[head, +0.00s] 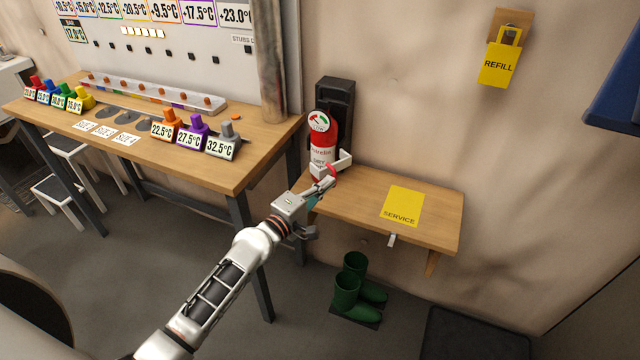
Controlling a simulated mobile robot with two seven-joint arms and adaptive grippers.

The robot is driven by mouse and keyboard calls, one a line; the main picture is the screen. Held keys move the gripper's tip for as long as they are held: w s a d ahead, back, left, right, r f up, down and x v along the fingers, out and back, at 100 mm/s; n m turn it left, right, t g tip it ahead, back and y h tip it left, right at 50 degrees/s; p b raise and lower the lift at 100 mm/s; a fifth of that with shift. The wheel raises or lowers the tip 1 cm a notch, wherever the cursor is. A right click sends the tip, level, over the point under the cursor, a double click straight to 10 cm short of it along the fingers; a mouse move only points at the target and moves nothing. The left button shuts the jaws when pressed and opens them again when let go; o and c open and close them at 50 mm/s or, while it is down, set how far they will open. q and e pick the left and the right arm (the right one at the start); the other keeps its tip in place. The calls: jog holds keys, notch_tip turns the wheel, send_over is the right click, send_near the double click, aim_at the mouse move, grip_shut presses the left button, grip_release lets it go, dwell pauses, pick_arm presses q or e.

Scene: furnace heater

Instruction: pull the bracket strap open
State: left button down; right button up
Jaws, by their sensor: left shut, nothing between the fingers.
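A red fire extinguisher (323,136) with a round gauge and a white label stands upright against a black wall bracket (336,95), above the left end of a small wooden shelf. A pale angular piece (344,161) sticks out at the extinguisher's lower right and looks like the bracket strap. I cannot tell whether the strap still closes around the body. My left gripper (325,185) is shut and empty, in front of the extinguisher's lower part and close to the pale piece. Whether they touch is unclear. The gripper hides the extinguisher's base. My right gripper is not in view.
The wooden shelf (350,200) holds a yellow SERVICE sheet (402,206). Green boots (350,285) stand below it. A long workbench (215,175) with temperature-labelled blocks is at left. A yellow REFILL tag (499,65) hangs on the wall. A blue object (615,95) is at right.

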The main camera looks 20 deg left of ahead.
pick_arm(q)
jog(key=shift+d, duration=0.25)
jog(key=w+d+n+t+y+p, duration=0.1)
jog(key=w+d+n+y+p, duration=0.1)
jog(key=d, duration=0.6)
jog(key=shift+w+n+y+p, duration=0.4)
jog(key=shift+n+y+p, duration=0.1)
jog(key=shift+y+p, duration=0.7)
